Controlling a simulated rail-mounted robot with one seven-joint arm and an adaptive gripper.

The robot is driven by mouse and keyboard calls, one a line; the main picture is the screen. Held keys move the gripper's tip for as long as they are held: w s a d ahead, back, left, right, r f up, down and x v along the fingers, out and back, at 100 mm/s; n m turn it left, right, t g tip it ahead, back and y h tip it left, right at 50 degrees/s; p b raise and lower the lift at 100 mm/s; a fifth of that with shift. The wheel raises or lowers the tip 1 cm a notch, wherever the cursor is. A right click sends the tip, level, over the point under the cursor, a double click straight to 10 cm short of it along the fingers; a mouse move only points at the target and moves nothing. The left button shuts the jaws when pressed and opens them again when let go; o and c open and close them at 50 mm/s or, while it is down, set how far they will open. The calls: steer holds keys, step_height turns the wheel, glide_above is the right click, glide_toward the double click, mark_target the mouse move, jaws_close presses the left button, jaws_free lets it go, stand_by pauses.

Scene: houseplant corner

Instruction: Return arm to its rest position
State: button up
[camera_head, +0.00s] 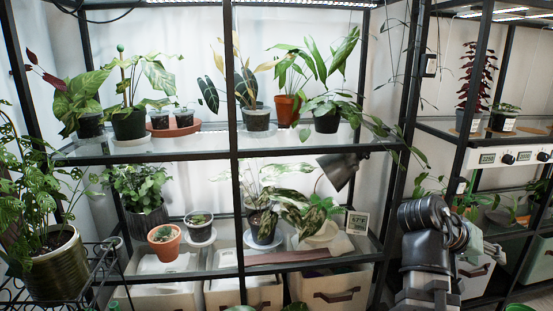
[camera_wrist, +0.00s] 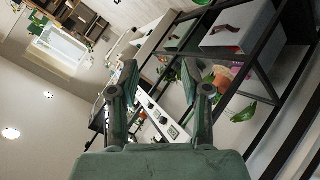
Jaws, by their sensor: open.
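My gripper (camera_wrist: 160,66) shows in the wrist view with its two dark fingers spread apart. The gap between them is empty, and neither finger touches anything. In the head view my arm (camera_head: 430,250) is at the lower right, in front of the gap between the two shelf racks. The wrist view is tilted and looks past the fingers at a rack (camera_wrist: 262,62), a white strip with dials (camera_wrist: 160,118) and the room beyond.
A black-framed shelf (camera_head: 180,158) holds several potted plants, with storage bins (camera_head: 245,292) below. A dark lamp-like object (camera_head: 342,168) juts out near its right post. A second rack with a white dial panel (camera_head: 520,156) stands right. A large pot (camera_head: 52,270) is at left.

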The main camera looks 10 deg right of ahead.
steer(key=s+a+r+m+g, duration=0.3)
steer(key=s+r+m+g, duration=0.1)
steer(key=s+r, duration=0.3)
steer(key=s+a+r+m+g+h, duration=0.1)
steer(key=s+a+r+m+g, duration=0.2)
steer(key=s+r+m, duration=0.3)
steer(key=shift+s+a+r+g+h+p, duration=0.35)
steer(key=shift+s+r+g, duration=0.7)
steer(key=shift+s, duration=0.95)
steer(key=shift+a+r+t, duration=0.15)
steer(key=shift+r+t, duration=0.1)
steer(key=shift+r, duration=0.1)
